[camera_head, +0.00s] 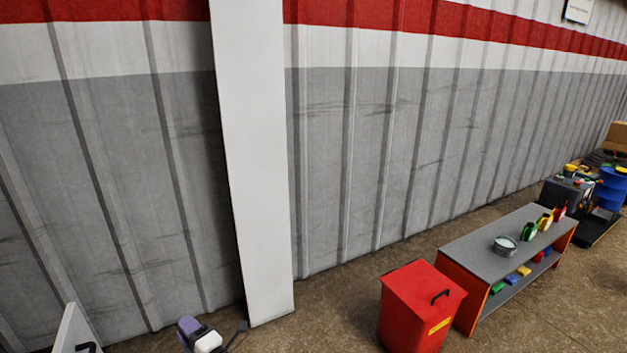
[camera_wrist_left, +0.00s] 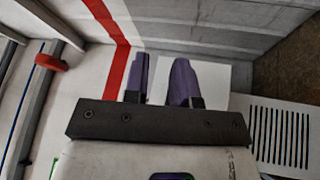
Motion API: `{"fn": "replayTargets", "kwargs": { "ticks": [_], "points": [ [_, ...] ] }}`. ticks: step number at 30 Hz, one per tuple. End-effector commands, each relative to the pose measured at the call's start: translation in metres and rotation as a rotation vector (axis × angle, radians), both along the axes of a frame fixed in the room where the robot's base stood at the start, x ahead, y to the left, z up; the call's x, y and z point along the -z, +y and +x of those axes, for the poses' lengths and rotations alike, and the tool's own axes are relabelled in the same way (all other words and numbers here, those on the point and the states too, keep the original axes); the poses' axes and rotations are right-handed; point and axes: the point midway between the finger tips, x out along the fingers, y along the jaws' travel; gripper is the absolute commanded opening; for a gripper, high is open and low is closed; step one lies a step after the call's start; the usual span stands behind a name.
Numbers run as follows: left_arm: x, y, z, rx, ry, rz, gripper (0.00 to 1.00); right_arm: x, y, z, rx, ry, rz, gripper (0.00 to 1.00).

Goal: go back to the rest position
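My left gripper (camera_head: 188,326) shows as a small purple and white shape at the bottom edge of the head view, in front of the wall. The left wrist view shows its two purple fingers (camera_wrist_left: 160,82) side by side with a gap between them. Nothing is held in the gap. Most of the left arm is out of the head view. My right gripper is in neither view.
A white post (camera_head: 255,170) stands against the corrugated wall (camera_head: 370,150). A blue drum (camera_head: 611,188) is farther back. Brown floor lies between bin and post.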

Motion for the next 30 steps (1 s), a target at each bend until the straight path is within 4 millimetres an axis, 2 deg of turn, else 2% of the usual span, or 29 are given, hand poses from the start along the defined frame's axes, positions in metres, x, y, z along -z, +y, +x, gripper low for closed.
{"fn": "replayTargets", "kwargs": {
  "ticks": [3, 9, 13, 17, 20, 23, 26, 29, 30],
  "points": [
    [-0.021, -0.019, 0.025, 0.222, 0.038, 0.071, 0.25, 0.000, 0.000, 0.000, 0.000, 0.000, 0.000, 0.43],
    [-0.063, -0.064, 0.048, 0.577, 0.134, 0.232, 0.25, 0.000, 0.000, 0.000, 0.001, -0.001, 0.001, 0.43],
    [-0.089, -0.090, 0.047, 0.771, 0.230, 0.360, 0.25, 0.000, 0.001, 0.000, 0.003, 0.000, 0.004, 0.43],
    [-0.110, -0.109, 0.034, 0.927, 0.362, 0.497, 0.25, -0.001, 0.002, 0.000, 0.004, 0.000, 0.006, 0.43],
    [-0.114, -0.117, 0.012, 1.022, 0.505, 0.592, 0.25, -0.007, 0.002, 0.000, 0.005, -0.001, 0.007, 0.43],
    [-0.112, -0.118, -0.019, 1.092, 0.679, 0.672, 0.25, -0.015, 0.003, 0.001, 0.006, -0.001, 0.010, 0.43],
    [-0.103, -0.113, -0.059, 1.138, 0.875, 0.731, 0.25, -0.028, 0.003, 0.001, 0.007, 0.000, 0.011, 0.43],
    [-0.093, -0.104, -0.112, 1.155, 1.090, 0.773, 0.25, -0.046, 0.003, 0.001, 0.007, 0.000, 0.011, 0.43],
    [-0.090, -0.100, -0.135, 1.153, 1.170, 0.788, 0.25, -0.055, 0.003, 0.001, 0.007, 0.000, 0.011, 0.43]
  ]
}}
